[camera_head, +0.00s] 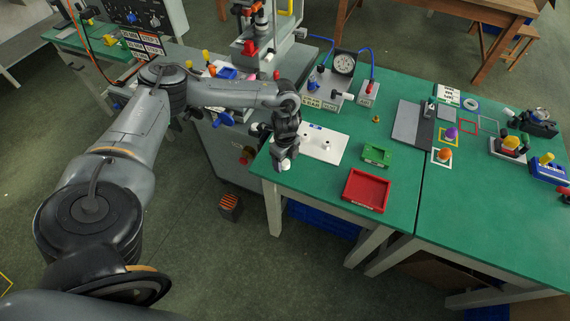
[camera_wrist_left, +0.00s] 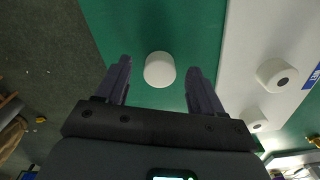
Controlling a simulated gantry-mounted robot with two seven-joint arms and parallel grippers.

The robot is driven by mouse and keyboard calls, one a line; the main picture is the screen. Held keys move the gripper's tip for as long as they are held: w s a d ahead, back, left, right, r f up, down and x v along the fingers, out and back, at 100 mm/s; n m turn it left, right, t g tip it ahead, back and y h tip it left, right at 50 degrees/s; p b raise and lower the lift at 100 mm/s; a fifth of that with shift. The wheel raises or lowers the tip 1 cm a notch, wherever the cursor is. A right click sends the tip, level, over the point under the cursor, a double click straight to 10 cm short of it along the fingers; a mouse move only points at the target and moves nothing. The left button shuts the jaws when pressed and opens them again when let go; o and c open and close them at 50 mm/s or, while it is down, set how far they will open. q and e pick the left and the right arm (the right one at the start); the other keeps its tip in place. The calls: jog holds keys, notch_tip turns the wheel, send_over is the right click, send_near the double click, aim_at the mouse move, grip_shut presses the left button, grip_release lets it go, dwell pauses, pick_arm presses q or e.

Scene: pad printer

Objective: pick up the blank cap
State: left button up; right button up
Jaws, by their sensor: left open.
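A plain white blank cap (camera_wrist_left: 159,69) sits on the green table, seen from above in the left wrist view. It also shows at the table's near left corner in the head view (camera_head: 285,165). My left gripper (camera_wrist_left: 158,74) is open, with one finger to each side of the cap. A gap shows between the cap and each finger. In the head view my left gripper (camera_head: 284,154) points down just over that corner. My right gripper is not in view.
A white board (camera_head: 335,151) lies right of the gripper. In the wrist view it bears a white cap with a dark mark (camera_wrist_left: 276,76) and another white cap (camera_wrist_left: 256,126). A green tray (camera_head: 377,155) and red tray (camera_head: 366,190) stand further right. The table edge is close.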

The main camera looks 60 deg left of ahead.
pick_arm(q)
jog(key=c, duration=1.1)
jog(key=shift+r, duration=0.2)
